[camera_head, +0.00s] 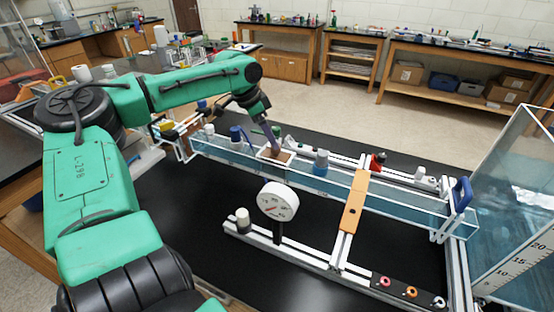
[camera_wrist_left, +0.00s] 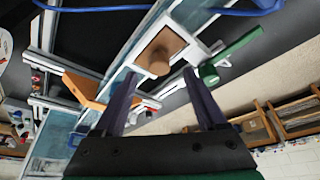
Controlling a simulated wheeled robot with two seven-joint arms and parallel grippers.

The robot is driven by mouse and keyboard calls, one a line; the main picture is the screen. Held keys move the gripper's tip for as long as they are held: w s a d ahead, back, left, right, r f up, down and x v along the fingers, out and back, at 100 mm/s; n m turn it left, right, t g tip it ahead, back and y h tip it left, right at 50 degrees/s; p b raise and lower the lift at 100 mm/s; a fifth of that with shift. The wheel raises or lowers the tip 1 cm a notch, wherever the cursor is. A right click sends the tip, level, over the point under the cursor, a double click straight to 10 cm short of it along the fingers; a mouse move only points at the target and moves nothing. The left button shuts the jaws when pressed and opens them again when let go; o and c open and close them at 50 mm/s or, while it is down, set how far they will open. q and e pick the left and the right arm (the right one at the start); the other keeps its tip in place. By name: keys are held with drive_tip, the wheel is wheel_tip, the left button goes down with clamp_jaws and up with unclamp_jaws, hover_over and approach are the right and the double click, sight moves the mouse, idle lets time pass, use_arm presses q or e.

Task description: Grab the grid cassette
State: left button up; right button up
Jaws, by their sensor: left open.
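What looks like the grid cassette is a brown piece with a round knob (camera_wrist_left: 158,54), set in a white square frame. My right gripper is not in view.
A round white dial gauge (camera_head: 278,201) stands in front of the channel. An orange-brown crossbar (camera_head: 354,201) spans it to the right. A clear tank (camera_head: 510,190) stands at the far right.

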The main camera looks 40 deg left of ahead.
sight(276, 159)
use_arm(q)
drive_tip(key=p+x, duration=0.1)
drive_tip(key=x, duration=0.3)
drive_tip(key=shift+s, duration=0.15)
drive_tip(key=shift+f, duration=0.2)
drive_tip(key=shift+c, duration=0.3)
clamp_jaws()
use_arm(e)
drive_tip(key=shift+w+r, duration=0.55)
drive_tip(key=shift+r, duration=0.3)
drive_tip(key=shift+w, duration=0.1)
